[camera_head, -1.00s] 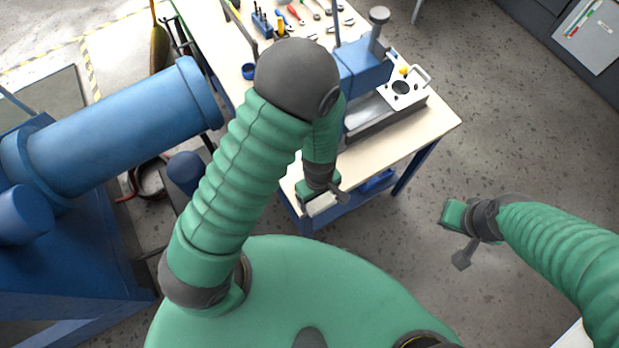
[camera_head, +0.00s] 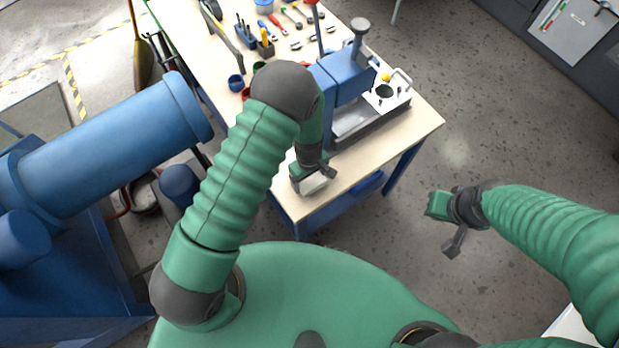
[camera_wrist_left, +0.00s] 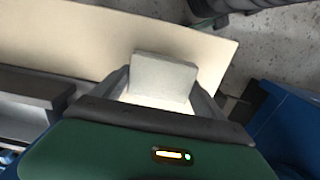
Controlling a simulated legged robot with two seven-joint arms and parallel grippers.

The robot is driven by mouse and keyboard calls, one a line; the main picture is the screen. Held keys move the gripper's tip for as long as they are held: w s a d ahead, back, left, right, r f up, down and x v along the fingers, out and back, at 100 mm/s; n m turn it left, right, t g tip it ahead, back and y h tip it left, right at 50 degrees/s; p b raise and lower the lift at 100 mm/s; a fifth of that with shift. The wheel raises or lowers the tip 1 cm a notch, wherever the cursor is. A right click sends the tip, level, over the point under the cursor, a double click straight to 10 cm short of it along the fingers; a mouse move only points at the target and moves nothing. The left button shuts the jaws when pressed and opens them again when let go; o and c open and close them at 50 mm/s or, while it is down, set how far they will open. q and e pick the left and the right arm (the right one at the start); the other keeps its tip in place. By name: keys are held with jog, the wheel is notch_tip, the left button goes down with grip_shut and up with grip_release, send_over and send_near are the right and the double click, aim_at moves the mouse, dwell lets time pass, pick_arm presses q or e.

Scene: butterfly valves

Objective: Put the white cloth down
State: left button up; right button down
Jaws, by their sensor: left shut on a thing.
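The white cloth (camera_head: 314,184) is a small folded pale block at the near end of the workbench in the head view. My left gripper (camera_head: 312,181) is shut on it, above the wooden top. In the left wrist view the cloth (camera_wrist_left: 163,76) sits between the two dark fingers of my left gripper (camera_wrist_left: 165,85), with the bench top beyond it. I cannot tell whether the cloth touches the bench. My right gripper (camera_head: 447,222) hangs over the floor to the right of the bench, apart from everything.
The workbench (camera_head: 395,140) has bare wood near its front right corner. A blue vise-like machine (camera_head: 345,75) with a grey tray stands behind my left gripper. Several hand tools lie farther back. A large blue pipe (camera_head: 110,135) stands to the left. Grey floor is clear at right.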

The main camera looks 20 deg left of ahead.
pick_arm(q)
jog(key=shift+f, duration=0.8)
jog(key=o, duration=1.1)
notch_tip(320, 180, up, 14)
jog(key=b, duration=0.1)
notch_tip(320, 180, up, 6)
jog(key=m+t, duration=0.1)
jog(key=m, duration=0.4)
send_over(307, 180)
jog(key=s+a, duration=0.3)
jog(key=shift+s+a+r+m+t+b, duration=0.3)
jog(key=shift+s+a+r+m, duration=0.25)
jog(key=shift+s+m, duration=0.45)
jog(key=shift+s+a+r+m+t+b, duration=0.15)
jog(key=shift+s+a+r+m+t, duration=0.2)
jog(key=shift+s+r+m, duration=0.6)
jog(key=shift+s+a+r+m+t+b, duration=0.25)
jog(key=shift+s+a+r+m, duration=0.4)
jog(key=shift+s, duration=0.55)
